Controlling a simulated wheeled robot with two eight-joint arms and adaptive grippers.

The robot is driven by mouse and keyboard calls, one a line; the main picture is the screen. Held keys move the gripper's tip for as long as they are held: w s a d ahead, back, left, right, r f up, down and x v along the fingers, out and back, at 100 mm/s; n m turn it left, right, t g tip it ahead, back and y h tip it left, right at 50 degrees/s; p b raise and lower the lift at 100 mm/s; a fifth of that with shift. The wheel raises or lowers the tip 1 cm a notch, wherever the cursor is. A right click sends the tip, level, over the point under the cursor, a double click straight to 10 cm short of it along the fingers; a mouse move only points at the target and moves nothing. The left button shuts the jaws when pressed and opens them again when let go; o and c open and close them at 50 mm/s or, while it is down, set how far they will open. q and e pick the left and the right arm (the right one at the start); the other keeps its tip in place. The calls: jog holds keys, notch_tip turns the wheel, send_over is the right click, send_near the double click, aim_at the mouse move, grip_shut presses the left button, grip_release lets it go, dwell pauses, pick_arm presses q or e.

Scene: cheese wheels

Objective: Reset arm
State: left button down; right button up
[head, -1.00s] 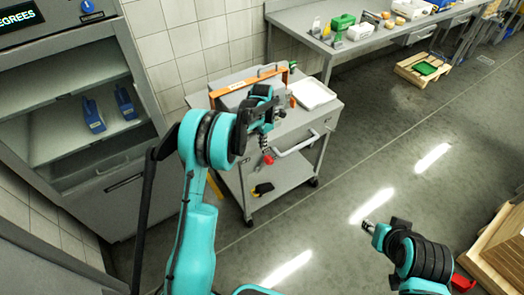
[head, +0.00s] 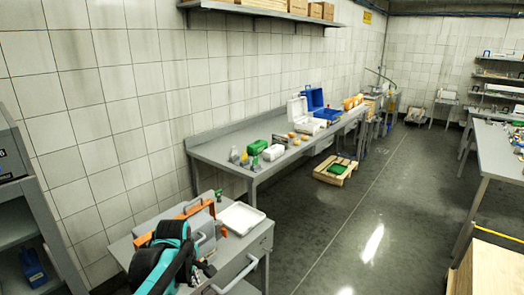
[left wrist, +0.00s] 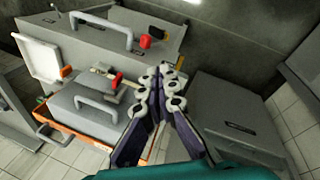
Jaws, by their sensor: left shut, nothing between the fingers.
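My left gripper (head: 203,270) is at the bottom left of the head view, in front of the grey cart, with the teal arm partly cut off by the frame. In the left wrist view, the left gripper (left wrist: 168,82) is shut with nothing between its fingers. A grey case with a handle (left wrist: 85,122) lies beyond the fingers there. My right gripper is out of view.
The cart (head: 262,238) carries a white tray (head: 241,218) and an orange-edged case. Behind it stands a long workbench (head: 215,150) with green and white boxes. A wooden pallet (head: 325,172) is on the floor. The floor at centre right is clear.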

pick_arm(q)
jog(key=s+d+m+t, duration=0.2)
jog(key=s+m+t, duration=0.2)
jog(key=s+m, duration=1.2)
jog(key=s, duration=0.3)
jog(key=shift+s, duration=0.15)
